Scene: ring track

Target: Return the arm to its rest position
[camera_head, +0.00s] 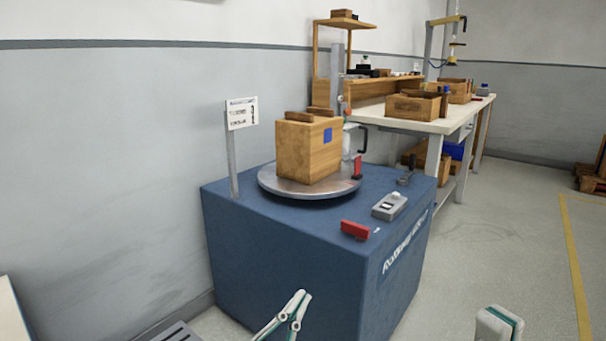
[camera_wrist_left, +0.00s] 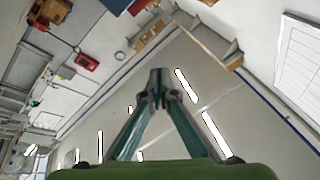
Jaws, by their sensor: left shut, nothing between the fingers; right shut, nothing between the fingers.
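My left gripper (camera_head: 294,311) shows at the bottom of the head view, in front of the blue pedestal (camera_head: 285,255). Its fingers are shut with nothing between them. In the left wrist view its teal fingers (camera_wrist_left: 159,88) meet at the tips, with a pale ceiling and light strips behind them. Part of my right gripper (camera_head: 498,324) shows at the bottom right of the head view, shut and empty, over the floor. Most of both arms is out of the picture.
A wooden box (camera_head: 294,153) with a blue patch stands on the round turntable (camera_head: 290,190) atop the pedestal. A red piece (camera_head: 354,230) and a grey button box (camera_head: 389,207) lie near its front right edge. A workbench (camera_head: 455,118) stands behind.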

